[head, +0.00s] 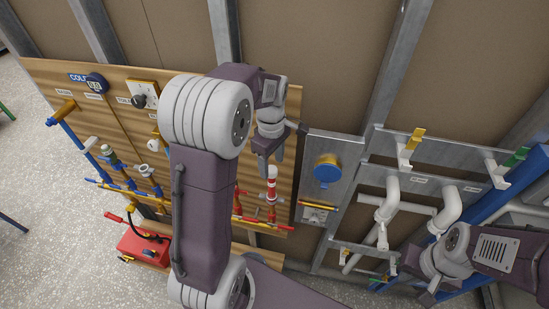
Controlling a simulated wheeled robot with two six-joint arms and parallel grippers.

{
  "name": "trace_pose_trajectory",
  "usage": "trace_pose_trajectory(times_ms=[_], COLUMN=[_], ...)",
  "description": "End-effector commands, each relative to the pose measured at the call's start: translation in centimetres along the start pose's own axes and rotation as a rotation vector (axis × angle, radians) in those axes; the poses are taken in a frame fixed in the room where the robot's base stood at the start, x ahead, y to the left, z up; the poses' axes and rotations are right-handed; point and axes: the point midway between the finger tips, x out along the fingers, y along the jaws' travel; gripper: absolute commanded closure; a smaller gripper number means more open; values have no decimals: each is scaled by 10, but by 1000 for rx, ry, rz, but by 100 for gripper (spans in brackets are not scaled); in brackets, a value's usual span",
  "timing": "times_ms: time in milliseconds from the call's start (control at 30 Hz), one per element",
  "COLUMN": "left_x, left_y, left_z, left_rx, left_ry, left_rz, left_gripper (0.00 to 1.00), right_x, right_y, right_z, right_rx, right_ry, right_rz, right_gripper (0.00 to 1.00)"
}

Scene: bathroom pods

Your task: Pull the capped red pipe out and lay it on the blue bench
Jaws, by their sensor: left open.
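A red upright pipe (271,187) with a white band and a pale red top stands near the right end of the wooden board. It looks like the capped red pipe. My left gripper (272,160) is open, its fingers pointing down just above the pipe's top; I cannot tell whether they touch it. Nothing shows held. My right gripper (428,292) is low at the right, near the white pipes; its jaw opening is unclear. I cannot make out a blue bench for sure. My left arm hides the middle of the board.
The wooden board (60,75) carries blue pipes (72,136), valves and more red pipework. A red toolbox (143,247) sits below it. A metal frame with white pipes (391,200) and a blue beam (515,185) are at the right. Speckled floor at lower left is open.

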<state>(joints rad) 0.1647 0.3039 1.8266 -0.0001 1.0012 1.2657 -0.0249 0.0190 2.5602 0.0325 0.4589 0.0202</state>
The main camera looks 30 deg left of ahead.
Motion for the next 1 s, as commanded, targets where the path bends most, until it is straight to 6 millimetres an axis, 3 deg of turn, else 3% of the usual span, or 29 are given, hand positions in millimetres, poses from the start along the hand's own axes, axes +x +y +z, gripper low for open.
trace_pose_trajectory(times_ms=[267, 700, 1000], left_x=[-1, 74, 88], left_y=[2, 0, 1], left_z=[-3, -2, -3], left_rx=[-66, -63, -62], left_ry=[-3, -4, -3], left_rz=[-12, -15, -9], left_gripper=[43, 43, 43], right_x=[-2, -22, -24], right_y=[0, 0, 0], right_z=[0, -2, -3], right_rx=[0, 0, 0], right_ry=[0, 0, 0], right_rz=[0, 0, 0], right_gripper=[100, 100, 100])
